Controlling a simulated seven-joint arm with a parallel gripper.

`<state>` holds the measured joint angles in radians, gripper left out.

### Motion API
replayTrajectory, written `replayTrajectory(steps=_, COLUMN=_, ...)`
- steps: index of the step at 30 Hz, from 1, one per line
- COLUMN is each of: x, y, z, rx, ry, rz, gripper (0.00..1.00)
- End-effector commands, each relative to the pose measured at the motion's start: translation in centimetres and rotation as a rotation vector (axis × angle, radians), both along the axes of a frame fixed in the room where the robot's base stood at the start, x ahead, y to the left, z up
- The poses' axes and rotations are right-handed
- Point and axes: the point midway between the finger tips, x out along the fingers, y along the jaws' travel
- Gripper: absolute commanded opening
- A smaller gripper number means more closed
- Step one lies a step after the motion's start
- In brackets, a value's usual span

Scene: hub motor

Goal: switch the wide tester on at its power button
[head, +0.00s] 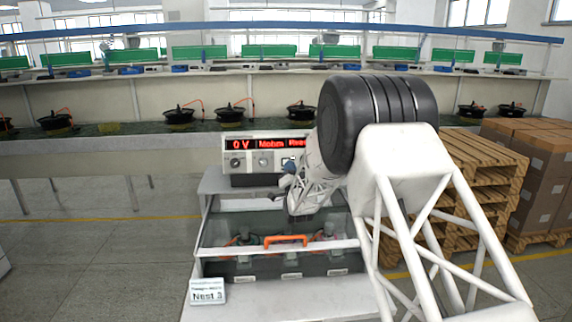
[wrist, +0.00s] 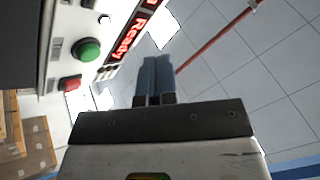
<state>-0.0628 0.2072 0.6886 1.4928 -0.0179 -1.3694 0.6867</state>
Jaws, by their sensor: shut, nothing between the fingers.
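The wide tester (head: 248,160) stands on the bench in the head view, with a lit red display (head: 265,144) reading "0 V", "Mohm" and a partly covered word. My arm hides its right end. In the wrist view the display (wrist: 128,42) reads "Ready". A round green button (wrist: 87,50) and a smaller red control (wrist: 70,83) sit on its panel (wrist: 72,20); I cannot read their labels. My gripper (wrist: 153,66) is shut and empty, its blue-grey fingers apart from both controls in the picture. In the head view my gripper (head: 287,180) is at the tester's lower right.
Below the tester is a clear-covered fixture with an orange handle (head: 286,240) and a "Nest 3" sign (head: 208,291). Wooden pallets (head: 475,170) and cartons (head: 545,165) stand at the right. A long bench with several hub motors runs behind. Open floor lies at the left.

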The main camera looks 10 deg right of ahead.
Motion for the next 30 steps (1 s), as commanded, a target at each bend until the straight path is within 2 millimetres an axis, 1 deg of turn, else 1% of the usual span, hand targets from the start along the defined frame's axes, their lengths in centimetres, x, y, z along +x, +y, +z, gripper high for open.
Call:
replayTrajectory(steps=5, x=-0.7, y=0.0, z=0.2, rx=0.000, ry=0.000, rz=0.000, gripper=0.00)
replayTrajectory(steps=30, x=-6.3, y=0.0, z=1.6, rx=0.000, ry=0.000, rz=0.000, gripper=0.00)
